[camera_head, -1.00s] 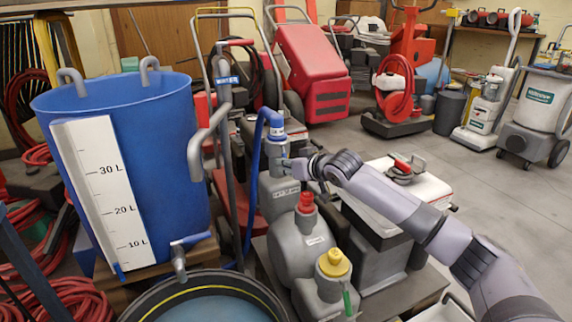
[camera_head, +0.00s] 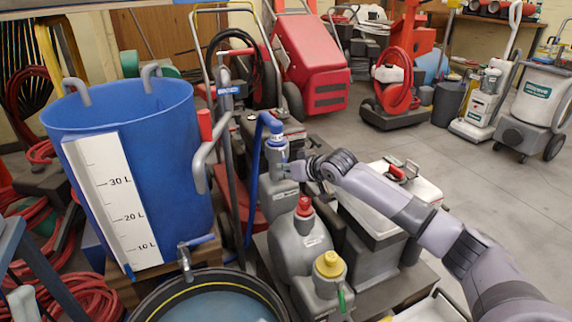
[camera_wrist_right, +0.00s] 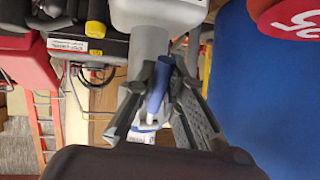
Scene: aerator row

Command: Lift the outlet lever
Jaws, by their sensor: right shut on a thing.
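My right gripper (camera_head: 291,169) reaches in from the right to the grey upright fitting (camera_head: 277,158) with a blue collar. In the right wrist view my right gripper (camera_wrist_right: 158,100) has its two dark fingers closed around a blue lever (camera_wrist_right: 158,88) beside a grey pipe. In the head view this lever is largely hidden by the fingers. A second blue-handled tap (camera_head: 200,240) sits low on the blue tank (camera_head: 180,150), apart from my gripper. My left gripper is not in view.
A blue hose (camera_head: 252,165) runs down beside the fitting. A round tub (camera_head: 165,292) is at the bottom. Open floor (camera_head: 480,190) lies to the right.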

